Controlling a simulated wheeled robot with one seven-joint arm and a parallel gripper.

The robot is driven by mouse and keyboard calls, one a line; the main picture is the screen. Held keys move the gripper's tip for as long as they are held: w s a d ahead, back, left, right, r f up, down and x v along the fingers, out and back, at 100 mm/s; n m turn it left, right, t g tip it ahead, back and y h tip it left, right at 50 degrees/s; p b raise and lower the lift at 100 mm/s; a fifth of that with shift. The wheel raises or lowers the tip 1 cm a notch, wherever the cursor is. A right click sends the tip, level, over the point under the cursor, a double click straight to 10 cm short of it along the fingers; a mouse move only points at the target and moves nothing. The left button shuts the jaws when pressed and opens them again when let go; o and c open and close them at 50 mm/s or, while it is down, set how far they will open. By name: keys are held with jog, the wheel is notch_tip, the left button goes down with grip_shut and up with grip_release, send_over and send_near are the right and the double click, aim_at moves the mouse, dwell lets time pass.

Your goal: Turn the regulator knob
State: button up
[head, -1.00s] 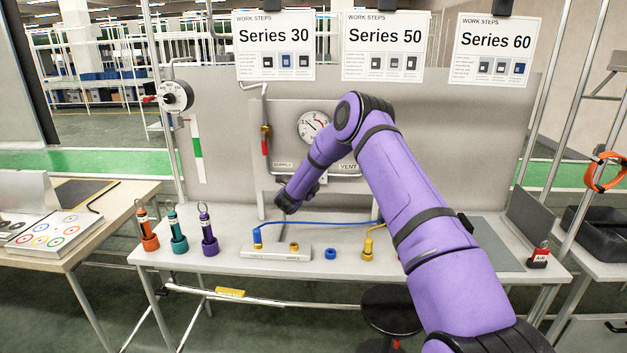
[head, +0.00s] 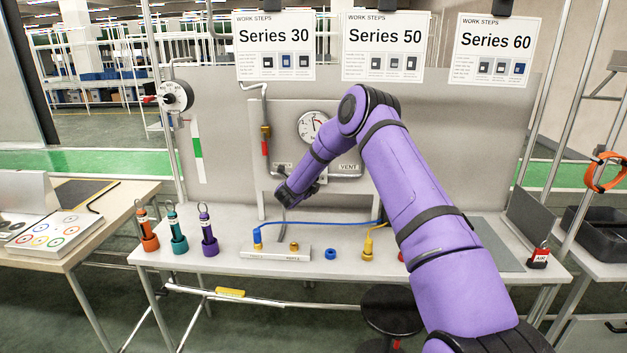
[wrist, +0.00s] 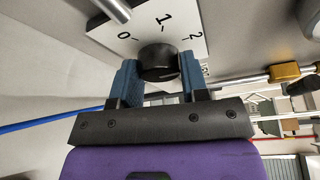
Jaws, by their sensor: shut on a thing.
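The black regulator knob (wrist: 158,62) shows in the wrist view on a white plate (wrist: 180,22) marked 0, 1 and 2. My gripper (wrist: 160,76) is shut on it, with one blue finger on each side. In the head view, my gripper (head: 284,196) is at the panel's lower left, and the knob is hidden there. The round pressure gauge (head: 313,126) is on the panel above and to the right, partly beside my arm.
A fixture block (head: 276,253) with a blue hose (head: 320,223) is on the bench below my gripper. Orange (head: 147,232), teal and purple tools stand at the left. A VENT label (head: 348,168) and piping are close to my arm.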

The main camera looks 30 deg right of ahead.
jog(key=o, duration=0.9)
jog(key=shift+o, duration=0.2)
jog(key=shift+a, duration=0.1)
jog(key=v, duration=1)
jog(key=shift+s+a, duration=0.25)
